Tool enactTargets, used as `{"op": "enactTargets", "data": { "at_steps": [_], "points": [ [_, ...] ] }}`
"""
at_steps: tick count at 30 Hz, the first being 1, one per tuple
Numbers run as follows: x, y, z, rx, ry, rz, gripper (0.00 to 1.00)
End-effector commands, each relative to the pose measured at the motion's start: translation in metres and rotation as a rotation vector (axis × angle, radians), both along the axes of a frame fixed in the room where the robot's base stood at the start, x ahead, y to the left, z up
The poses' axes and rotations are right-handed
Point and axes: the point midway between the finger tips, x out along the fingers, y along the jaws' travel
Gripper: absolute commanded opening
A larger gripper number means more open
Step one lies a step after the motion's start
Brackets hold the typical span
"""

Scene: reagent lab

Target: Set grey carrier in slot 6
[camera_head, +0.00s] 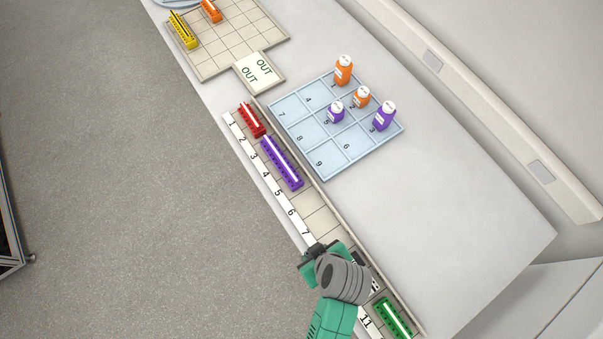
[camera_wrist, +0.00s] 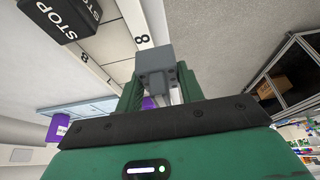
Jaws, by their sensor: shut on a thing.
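My gripper (camera_head: 313,251) is over the front edge of the numbered rail, just past label 7 in the head view. In the wrist view my gripper (camera_wrist: 157,88) is shut on a grey block, the grey carrier (camera_wrist: 155,62), held between the green fingers. The carrier shows beside label 8 there; its height above the rail is unclear. Slot 6 (camera_head: 309,202) is bare, beside the purple carrier (camera_head: 281,162). Slot 7 (camera_head: 322,219) is bare too.
A red carrier (camera_head: 251,119) sits at the rail's upper end, a green carrier (camera_head: 393,318) at its lower end. A black STOP block (camera_wrist: 65,15) stands on the rail near my gripper. A blue numbered tray (camera_head: 323,178) with several bottles lies beside the rail.

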Motion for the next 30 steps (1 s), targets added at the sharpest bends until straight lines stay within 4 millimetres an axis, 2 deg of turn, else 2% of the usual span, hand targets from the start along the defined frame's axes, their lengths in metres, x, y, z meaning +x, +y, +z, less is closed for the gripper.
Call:
{"op": "enactTargets", "data": {
  "at_steps": [2, 12, 15, 18, 23, 25, 27, 30],
  "points": [
    [0.009, 0.001, 0.0, 0.001, -0.002, 0.001, 0.15],
    [0.112, 0.018, -0.009, -0.001, -0.002, 0.002, 0.15],
    [0.134, 0.022, -0.012, 0.0, -0.001, 0.002, 0.15],
    [0.147, 0.025, -0.014, 0.001, -0.001, 0.0, 0.15],
    [0.152, 0.026, -0.015, 0.001, 0.001, 0.0, 0.15],
    [0.162, 0.027, -0.014, 0.0, -0.001, 0.001, 0.15],
    [0.159, 0.027, -0.032, 0.002, 0.004, -0.002, 0.15],
    [0.159, 0.027, -0.046, 0.001, 0.002, -0.001, 0.15]
  ]
}}
